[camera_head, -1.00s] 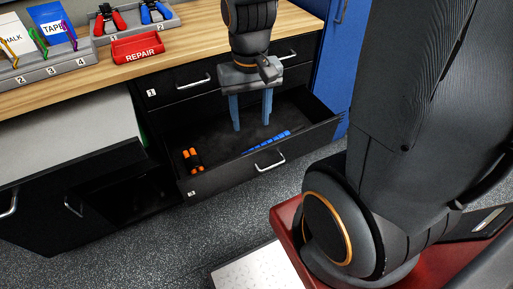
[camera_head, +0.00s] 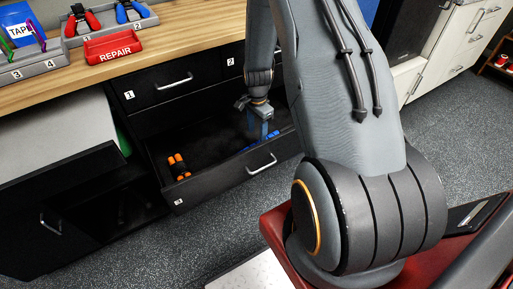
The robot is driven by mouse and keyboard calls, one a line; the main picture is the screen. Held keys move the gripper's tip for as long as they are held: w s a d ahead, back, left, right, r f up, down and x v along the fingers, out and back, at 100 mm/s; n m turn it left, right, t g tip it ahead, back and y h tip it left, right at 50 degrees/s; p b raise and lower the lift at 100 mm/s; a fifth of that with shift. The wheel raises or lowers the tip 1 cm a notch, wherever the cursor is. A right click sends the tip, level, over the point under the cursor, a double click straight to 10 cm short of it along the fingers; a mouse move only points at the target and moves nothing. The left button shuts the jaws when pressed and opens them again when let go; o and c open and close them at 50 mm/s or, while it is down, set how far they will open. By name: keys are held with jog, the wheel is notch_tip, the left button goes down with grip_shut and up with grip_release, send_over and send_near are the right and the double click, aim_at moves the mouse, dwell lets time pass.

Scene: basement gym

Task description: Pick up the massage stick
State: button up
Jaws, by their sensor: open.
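A blue ridged stick (camera_head: 256,144), which looks like the massage stick, lies on the floor of the open drawer (camera_head: 222,177) numbered 3, near its front right. My gripper (camera_head: 260,137) points down into the drawer with its blue-grey fingers open, right at the stick. The fingers appear nearly edge-on and cover part of the stick. I cannot tell whether they touch it or stand around it. A black-and-orange item (camera_head: 179,167) lies at the drawer's left end, apart from the gripper.
The wooden worktop (camera_head: 190,45) above holds a red REPAIR tray (camera_head: 110,48) and grey organisers with red- and blue-handled tools. Closed drawers 1 and 2 sit above the open one. My arm hides the area right of it.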

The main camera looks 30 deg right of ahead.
jog(key=shift+w+f, duration=0.15)
jog(key=shift+f, duration=1.75)
jog(key=shift+w+f, duration=0.1)
jog(key=shift+f, duration=1.75)
grip_shut()
